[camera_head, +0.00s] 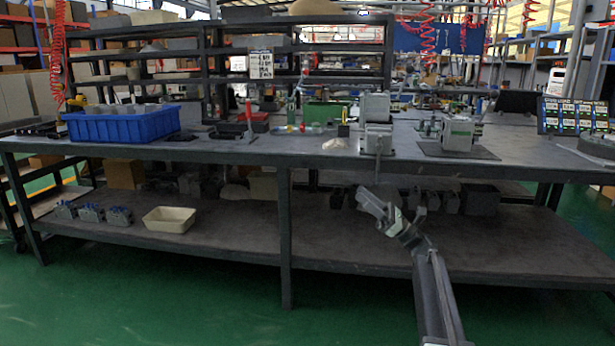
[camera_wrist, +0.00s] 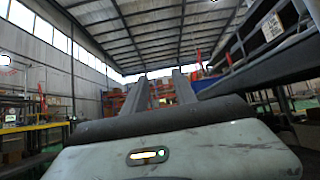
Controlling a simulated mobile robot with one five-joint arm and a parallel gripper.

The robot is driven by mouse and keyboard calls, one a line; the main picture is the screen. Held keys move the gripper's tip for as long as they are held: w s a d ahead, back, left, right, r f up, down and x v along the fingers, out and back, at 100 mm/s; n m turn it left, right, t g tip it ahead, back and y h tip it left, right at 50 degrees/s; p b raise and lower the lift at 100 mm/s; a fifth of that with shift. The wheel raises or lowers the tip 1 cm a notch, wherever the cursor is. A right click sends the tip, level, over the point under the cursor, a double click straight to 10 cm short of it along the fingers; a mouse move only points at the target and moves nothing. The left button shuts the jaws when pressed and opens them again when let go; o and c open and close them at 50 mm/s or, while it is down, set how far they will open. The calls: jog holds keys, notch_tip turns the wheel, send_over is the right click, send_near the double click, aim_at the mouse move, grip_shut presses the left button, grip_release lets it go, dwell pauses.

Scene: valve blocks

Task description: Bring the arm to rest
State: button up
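My arm reaches up from the bottom of the head view, in front of the workbench. My gripper (camera_head: 376,200) is in front of the bench, seen against the gap below the tabletop. The wrist view shows its two fingers (camera_wrist: 161,78) apart, with nothing held between them. The wrist camera looks up past the fingers to the roof and shelves. A grey valve block (camera_head: 375,137) stands on the tabletop behind my gripper. Another grey-white block (camera_head: 457,133) stands on a dark mat to the right.
The dark workbench (camera_head: 240,150) spans the view. A blue bin (camera_head: 122,125) with grey parts stands at its left. The lower shelf holds a cream tray (camera_head: 169,220), small blocks (camera_head: 92,213) and dark boxes. The green floor (camera_head: 180,300) in front of the bench is clear.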

jog(key=s+a+f+n+g+h+p, duration=0.25)
jog(key=s+a+h+p, duration=0.2)
jog(key=a, duration=0.45)
jog(key=s+a+f+n+g+h+p, duration=0.2)
jog(key=s+a+f+h+p, duration=0.15)
jog(key=s+a, duration=0.35)
jog(key=s+a+f+n+h+p, duration=0.2)
jog(key=s+f+n+h, duration=0.3)
jog(key=s+f, duration=0.4)
jog(key=s+d+f+n+g+h, duration=0.1)
jog(key=s+d+f+n+h, duration=0.4)
jog(key=d, duration=0.4)
jog(key=s+d+f+n+h, duration=0.3)
jog(key=d+f+n+h, duration=0.2)
jog(key=d+f+h, duration=0.3)
notch_tip(320, 180, up, 40)
jog(key=d+n+y+p, duration=0.1)
jog(key=p, duration=3.7)
jog(key=shift+f+p, duration=0.25)
jog(key=shift+p, duration=0.15)
jog(key=shift+w+f, duration=0.1)
